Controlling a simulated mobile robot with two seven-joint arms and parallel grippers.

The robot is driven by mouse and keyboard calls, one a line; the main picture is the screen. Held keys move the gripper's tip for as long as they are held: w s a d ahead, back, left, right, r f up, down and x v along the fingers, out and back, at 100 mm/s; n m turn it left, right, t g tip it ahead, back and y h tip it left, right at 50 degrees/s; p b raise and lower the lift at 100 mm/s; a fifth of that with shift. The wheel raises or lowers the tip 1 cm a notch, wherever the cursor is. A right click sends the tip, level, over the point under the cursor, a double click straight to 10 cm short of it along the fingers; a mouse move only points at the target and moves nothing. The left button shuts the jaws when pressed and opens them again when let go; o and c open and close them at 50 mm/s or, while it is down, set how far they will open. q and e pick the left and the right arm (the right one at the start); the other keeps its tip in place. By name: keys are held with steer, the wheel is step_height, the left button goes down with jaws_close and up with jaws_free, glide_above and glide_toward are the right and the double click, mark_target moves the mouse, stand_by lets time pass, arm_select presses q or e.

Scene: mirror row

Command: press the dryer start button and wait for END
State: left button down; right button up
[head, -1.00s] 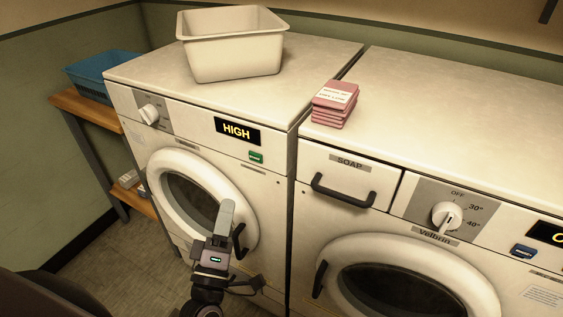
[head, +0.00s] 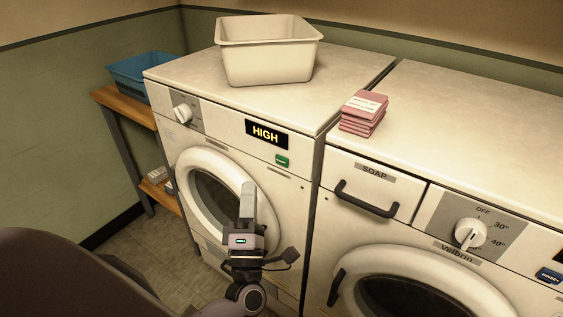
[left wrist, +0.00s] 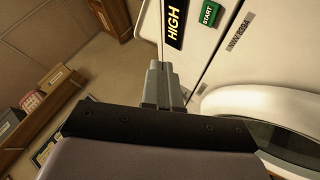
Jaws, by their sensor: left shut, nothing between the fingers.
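The dryer (head: 222,149) is the white machine on the left, with its round door closed. Its display (head: 266,135) reads HIGH in yellow. The green start button (head: 282,160) sits below and right of the display. In the left wrist view the button (left wrist: 209,14) reads START, beside the HIGH display (left wrist: 175,22). My left gripper (head: 248,188) is shut and empty, its fingers pointing up in front of the dryer door, below and left of the button and apart from it. Its fingers also show in the left wrist view (left wrist: 160,72). The gripper hides part of the door's right edge.
A washer with a SOAP drawer (head: 371,187) and dial (head: 470,233) stands to the right. A cream tub (head: 268,60) and pink packets (head: 363,112) sit on top. A wooden shelf (head: 125,105) with a blue basket (head: 143,76) stands left. Floor is bare beside the dryer.

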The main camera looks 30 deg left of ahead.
mark_target(282, 161)
arm_select(q)
steer(key=w+b, duration=0.2)
steer(key=w, duration=0.5)
steer(key=shift+w+d+b, duration=0.3)
steer(key=shift+b, duration=0.1)
stand_by(1.6)
steer(key=shift+w+b, duration=0.3)
steer(key=shift+w, duration=0.1)
steer(key=shift+w, duration=0.35)
stand_by(0.5)
steer(key=shift+s, duration=0.8)
